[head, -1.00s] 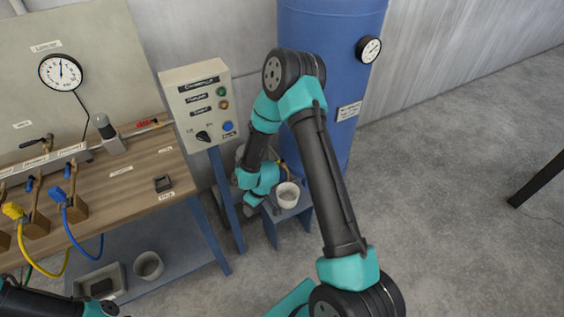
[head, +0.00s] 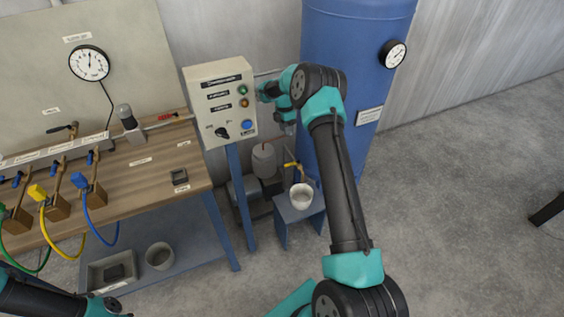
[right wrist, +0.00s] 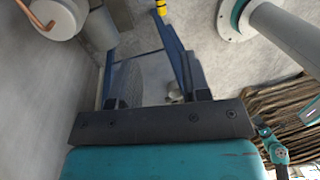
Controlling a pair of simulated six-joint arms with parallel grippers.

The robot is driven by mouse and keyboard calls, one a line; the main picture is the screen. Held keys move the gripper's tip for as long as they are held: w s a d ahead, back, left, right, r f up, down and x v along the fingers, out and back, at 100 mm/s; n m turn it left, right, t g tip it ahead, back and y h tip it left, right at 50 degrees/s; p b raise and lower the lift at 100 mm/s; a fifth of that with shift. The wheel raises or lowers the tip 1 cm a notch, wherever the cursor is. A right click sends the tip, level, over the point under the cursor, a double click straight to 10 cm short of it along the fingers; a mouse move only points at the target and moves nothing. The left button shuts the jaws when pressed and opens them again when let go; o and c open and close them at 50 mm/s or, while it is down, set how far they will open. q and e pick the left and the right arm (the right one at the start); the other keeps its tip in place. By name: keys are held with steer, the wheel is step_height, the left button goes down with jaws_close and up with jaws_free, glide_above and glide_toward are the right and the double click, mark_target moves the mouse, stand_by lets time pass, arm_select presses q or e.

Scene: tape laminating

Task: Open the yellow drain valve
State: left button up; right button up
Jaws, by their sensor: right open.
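The yellow drain valve (head: 292,165) shows in the head view low on the front of the blue tank (head: 338,160), above a white cup (head: 301,195). My right forearm is folded back toward the control box, with its wrist above the valve and apart from it. My right gripper (right wrist: 142,60) is open in the right wrist view, with nothing seen held between its dark fingers. A small yellow piece (right wrist: 161,8) shows at the top there; I cannot tell if it is the valve. My left gripper is out of view; only part of the left arm shows.
The control box (head: 220,100) on its blue post stands close beside my right wrist. The cup rests on a small blue stand (head: 284,214). A workbench (head: 140,190) with hoses is at left.

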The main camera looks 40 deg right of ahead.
mark_target(290, 164)
stand_by(0.3)
steer(key=s+f, duration=0.1)
steer(key=f, duration=0.4)
steer(key=s+f, duration=0.1)
steer(key=f, duration=0.5)
steer(key=s+f, duration=0.1)
steer(key=f, duration=0.5)
steer(key=shift+s+a, duration=0.2)
steer(key=shift+a, duration=0.2)
jaws_close()
